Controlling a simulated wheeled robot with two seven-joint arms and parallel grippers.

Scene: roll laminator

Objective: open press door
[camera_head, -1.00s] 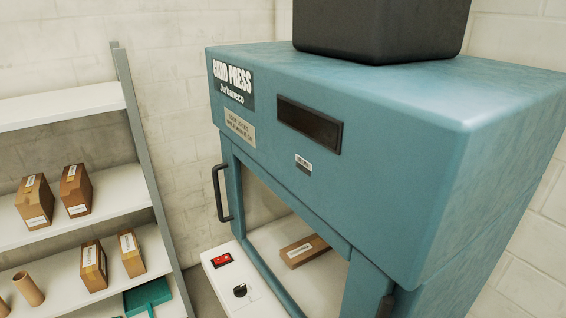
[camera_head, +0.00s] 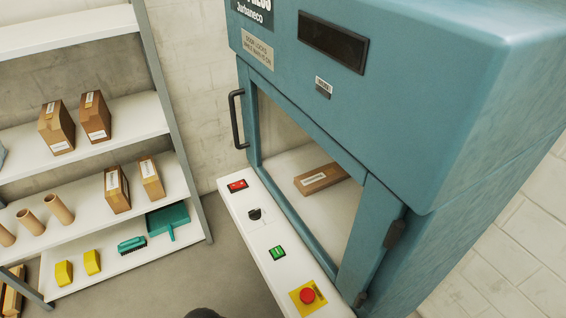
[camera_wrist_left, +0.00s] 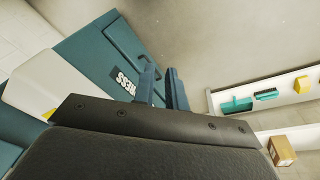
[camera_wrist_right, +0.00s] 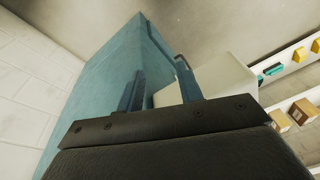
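The teal press (camera_head: 400,100) fills the right of the head view. Its framed door (camera_head: 358,235) appears closed, with a black bar handle (camera_head: 237,118) on its left side and dark hinges (camera_head: 395,234) on its right. A brown labelled box (camera_head: 318,179) shows inside through the door's opening or pane. Neither gripper shows in the head view. In the left wrist view my left gripper (camera_wrist_left: 162,82) has its blue fingers apart, with nothing seen between them. In the right wrist view my right gripper (camera_wrist_right: 158,82) has its fingers wide apart and empty, the press behind it.
A white control ledge in front of the door carries a red switch (camera_head: 237,185), a black dial (camera_head: 255,214), a green button (camera_head: 277,252) and a red stop button (camera_head: 307,295). A white shelf (camera_head: 95,160) with boxes and tubes stands left. Grey floor lies between.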

